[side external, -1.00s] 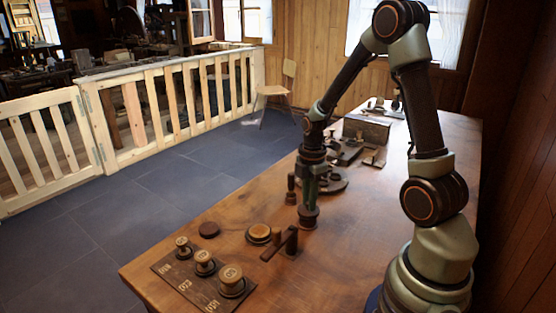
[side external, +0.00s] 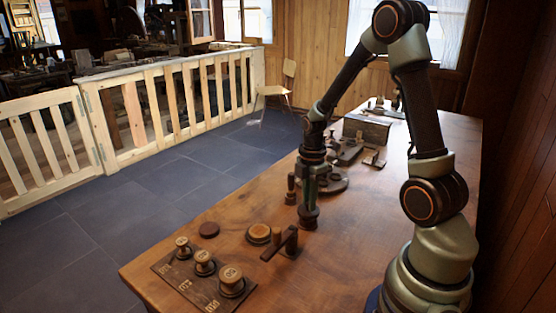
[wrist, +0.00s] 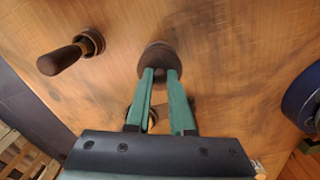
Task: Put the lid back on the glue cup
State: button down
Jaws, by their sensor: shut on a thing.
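My gripper (side external: 309,204) points straight down over the table. In the wrist view its green fingers (wrist: 160,72) are closed on a dark, round, turned piece (wrist: 158,56), which looks like the lid. In the side view a dark round body (side external: 308,221), seemingly the glue cup, is right below the fingertips. The lid looks level and at or just above the cup. I cannot tell whether they touch, as the fingers and the dark colours hide the join.
A board (side external: 183,281) with several pale spools lies at the front left. An upright handle (side external: 291,189) stands close behind my gripper. The right front table is clear.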

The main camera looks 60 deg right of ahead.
jog(key=shift+f, duration=0.75)
dwell(1.9)
jog(key=c, duration=0.7)
grip_release()
jog(key=shift+r, duration=4.25)
